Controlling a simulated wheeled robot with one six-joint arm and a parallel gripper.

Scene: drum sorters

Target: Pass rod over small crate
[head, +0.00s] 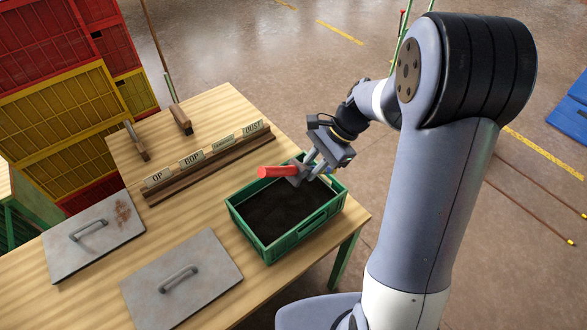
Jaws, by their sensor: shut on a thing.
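A short red rod (276,171) is held roughly level above the far part of the small green crate (297,236). The crate stands on the wooden table near its right edge and has a dark, soil-like filling. My gripper (298,176) comes in from the right and is shut on the rod's right part. The rod's left end sticks out toward the crate's left rim. The jaws hide the rod's right end. I cannot tell the exact height of the rod above the filling.
Two grey metal plates with handles, a rusty one (94,236) and a plain one (181,283), lie left of the crate. A wooden rack (208,166) with several label cards stands behind. Two wooden-handled tools lie farther back. Stacked red and yellow crates (62,105) stand at the left.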

